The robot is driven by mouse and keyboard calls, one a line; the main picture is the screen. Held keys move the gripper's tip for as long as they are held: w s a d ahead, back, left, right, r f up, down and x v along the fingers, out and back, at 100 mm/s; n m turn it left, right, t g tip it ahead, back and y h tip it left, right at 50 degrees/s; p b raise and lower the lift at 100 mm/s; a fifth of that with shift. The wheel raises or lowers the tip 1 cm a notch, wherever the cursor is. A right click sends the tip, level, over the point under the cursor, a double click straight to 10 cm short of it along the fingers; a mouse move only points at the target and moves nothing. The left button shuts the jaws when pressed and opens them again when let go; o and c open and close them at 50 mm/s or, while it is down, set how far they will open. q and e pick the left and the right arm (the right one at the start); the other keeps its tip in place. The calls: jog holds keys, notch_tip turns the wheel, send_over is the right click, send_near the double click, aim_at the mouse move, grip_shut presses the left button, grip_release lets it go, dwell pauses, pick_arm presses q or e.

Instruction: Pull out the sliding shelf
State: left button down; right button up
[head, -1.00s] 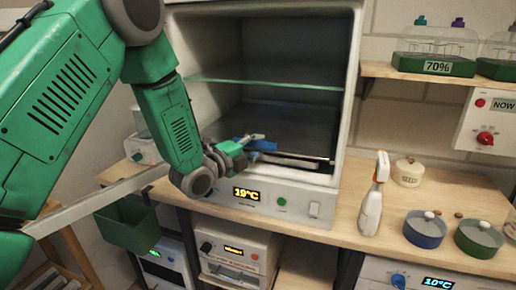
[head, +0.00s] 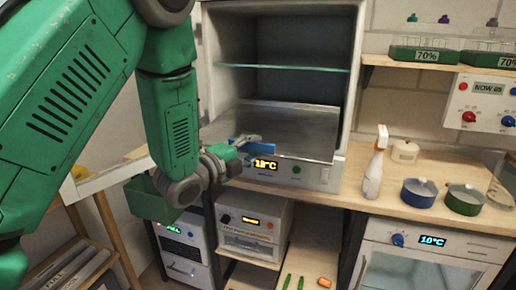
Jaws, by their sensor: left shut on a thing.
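The sliding shelf (head: 285,130) is a grey metal sheet low in the open white cabinet (head: 350,90). It sticks out past the cabinet's front, over the control panel with the orange display (head: 264,163). My left gripper (head: 240,148) is at the shelf's front left, shut on the blue handle (head: 238,143) at its front edge. The fingers hide part of the handle. The shelf looks level and empty. My right gripper is not in view.
A glass shelf (head: 285,67) crosses the cabinet above. A spray bottle (head: 375,165), a blue-rimmed dish (head: 423,190) and a green-rimmed dish (head: 464,198) stand on the wooden counter to the right. Space in front of the shelf looks clear.

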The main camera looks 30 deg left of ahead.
pick_arm(q)
jog(key=shift+w+a+r, duration=0.1)
jog(key=shift+a+r, duration=0.15)
jog(key=shift+r, duration=0.25)
jog(key=c, duration=1.3)
grip_release()
jog(key=shift+c, duration=0.2)
jog(key=shift+s+a, duration=0.1)
jog(key=shift+s, duration=0.25)
jog(key=shift+w+f, duration=0.15)
jog(key=shift+f, duration=0.15)
jog(key=shift+s, duration=0.2)
jog(key=s, duration=0.4)
jog(key=s+a, duration=0.1)
jog(key=s, duration=0.1)
jog(key=shift+s+a, duration=0.25)
jog(key=shift+s, duration=0.25)
jog(key=shift+d, duration=0.1)
